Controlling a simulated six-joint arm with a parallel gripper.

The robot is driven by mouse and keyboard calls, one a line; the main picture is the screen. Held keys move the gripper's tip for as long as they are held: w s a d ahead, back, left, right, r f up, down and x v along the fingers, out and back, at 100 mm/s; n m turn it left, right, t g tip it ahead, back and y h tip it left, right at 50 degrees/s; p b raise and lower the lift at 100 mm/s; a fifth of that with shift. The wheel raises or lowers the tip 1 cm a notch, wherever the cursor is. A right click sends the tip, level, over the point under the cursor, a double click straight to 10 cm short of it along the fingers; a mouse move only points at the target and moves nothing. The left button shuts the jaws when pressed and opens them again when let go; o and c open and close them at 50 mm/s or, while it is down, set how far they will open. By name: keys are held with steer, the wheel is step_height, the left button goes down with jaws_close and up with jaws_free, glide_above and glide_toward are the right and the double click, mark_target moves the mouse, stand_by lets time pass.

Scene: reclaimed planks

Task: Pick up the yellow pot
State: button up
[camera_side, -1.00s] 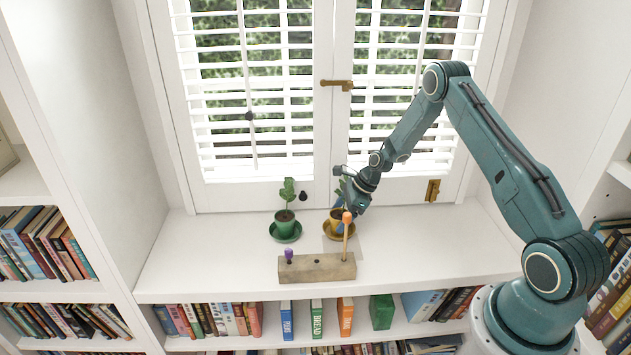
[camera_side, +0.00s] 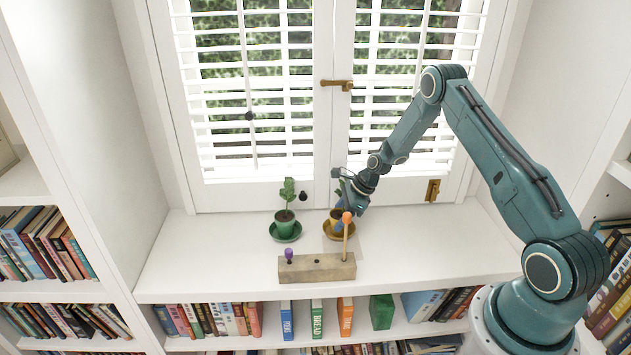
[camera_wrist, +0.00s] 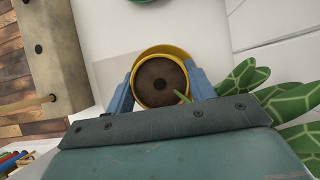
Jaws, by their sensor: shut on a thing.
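The yellow pot (camera_wrist: 140,96) holds dark soil and a green leafy plant (camera_wrist: 290,103). In the side view the pot (camera_side: 333,222) is at the yellow saucer (camera_side: 335,236) on the white sill, partly hidden by my gripper (camera_side: 345,205). In the wrist view my gripper (camera_wrist: 160,88) has its blue fingers on both sides of the pot, shut on it. The pot looks upright. I cannot tell whether its base touches the saucer.
A green pot (camera_side: 284,222) with a plant stands on a green saucer to the left. A wooden block (camera_side: 312,268) lies in front, with an orange-topped peg (camera_side: 347,232) and a purple knob (camera_side: 289,256). Shutters (camera_side: 255,90) close the back. The sill's left side is clear.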

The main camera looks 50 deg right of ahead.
steer(key=shift+r, duration=0.1)
step_height(320, 180, up, 20)
steer(key=shift+f, duration=0.1)
stand_by(0.8)
steer(key=shift+r, duration=0.2)
stand_by(0.4)
steer(key=shift+r, duration=1.35)
steer(key=shift+f, duration=0.1)
steer(key=m, duration=0.2)
glide_above(333, 214)
step_height(333, 214, down, 10)
steer(key=r, duration=0.1)
steer(key=shift+m+t+h, duration=0.6)
steer(key=shift+m+h, duration=0.2)
steer(key=shift+m, duration=0.1)
steer(key=f, duration=0.3)
steer(key=s+f, duration=0.1)
steer(key=f, duration=0.5)
steer(key=shift+s+d+f, duration=0.15)
steer(key=shift+s+d, duration=0.2)
steer(key=shift+s+f, duration=0.1)
steer(key=shift+f, duration=0.35)
steer(key=shift+f, duration=0.1)
